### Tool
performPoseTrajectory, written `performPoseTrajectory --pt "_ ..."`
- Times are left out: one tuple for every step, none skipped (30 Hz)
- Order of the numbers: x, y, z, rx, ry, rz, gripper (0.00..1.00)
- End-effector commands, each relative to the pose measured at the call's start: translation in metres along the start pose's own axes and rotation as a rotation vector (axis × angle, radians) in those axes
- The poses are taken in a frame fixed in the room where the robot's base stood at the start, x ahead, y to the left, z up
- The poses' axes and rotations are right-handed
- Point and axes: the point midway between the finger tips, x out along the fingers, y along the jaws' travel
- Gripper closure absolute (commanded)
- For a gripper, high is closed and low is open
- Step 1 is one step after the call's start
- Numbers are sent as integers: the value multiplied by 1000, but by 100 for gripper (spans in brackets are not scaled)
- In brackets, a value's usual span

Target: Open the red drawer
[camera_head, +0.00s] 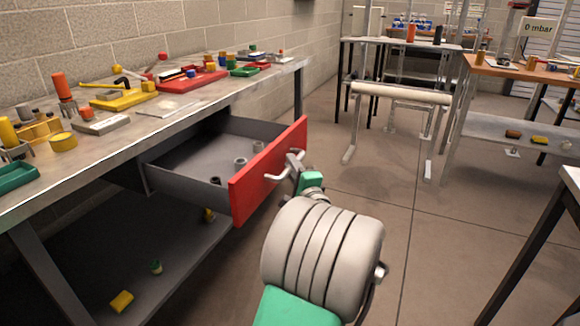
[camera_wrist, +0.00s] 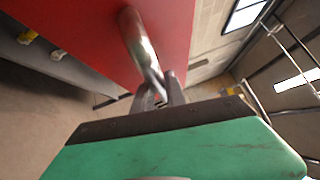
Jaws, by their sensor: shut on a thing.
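The red drawer (camera_head: 266,173) stands pulled out from under the workbench on the left in the head view. Its grey inside shows, with several small grey parts lying in it. A pale bar handle (camera_head: 283,174) is on its red front. My gripper (camera_head: 297,163) is at the handle's far end, its fingers shut on the handle. In the wrist view the red front (camera_wrist: 100,30) fills the upper left, and the metal handle (camera_wrist: 138,42) runs down between my fingers (camera_wrist: 160,92). The exact contact is partly hidden by the fingers.
The workbench top (camera_head: 150,130) carries trays, tools and small parts. A lower shelf (camera_head: 190,265) holds a few small items. A metal-framed stand (camera_head: 400,95) and a wooden-topped table (camera_head: 520,68) stand behind. Another table edge (camera_head: 572,180) juts in at right. The floor (camera_head: 385,215) between is clear.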

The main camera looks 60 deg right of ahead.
Motion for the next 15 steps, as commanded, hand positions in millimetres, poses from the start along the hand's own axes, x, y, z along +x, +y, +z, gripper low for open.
performPoseTrajectory --pt "0 2 1 2 -2 3 100" --pt "0 2 1 2 -2 3 100" --pt "0 1 1 2 -2 3 100" --pt "0 1 1 2 -2 3 100" --pt "0 1 1 2 -2 3 100" --pt "0 2 1 2 -2 3 100" --pt "0 2 1 2 -2 3 100" --pt "0 2 1 3 -2 3 100" --pt "0 2 1 3 -2 3 83" --pt "0 2 1 3 -2 3 80" --pt "0 1 1 3 -2 3 78" --pt "0 1 1 2 -2 3 75" --pt "0 1 1 2 -2 2 72" --pt "0 1 1 2 -2 2 70" --pt "0 1 0 2 -1 2 67"
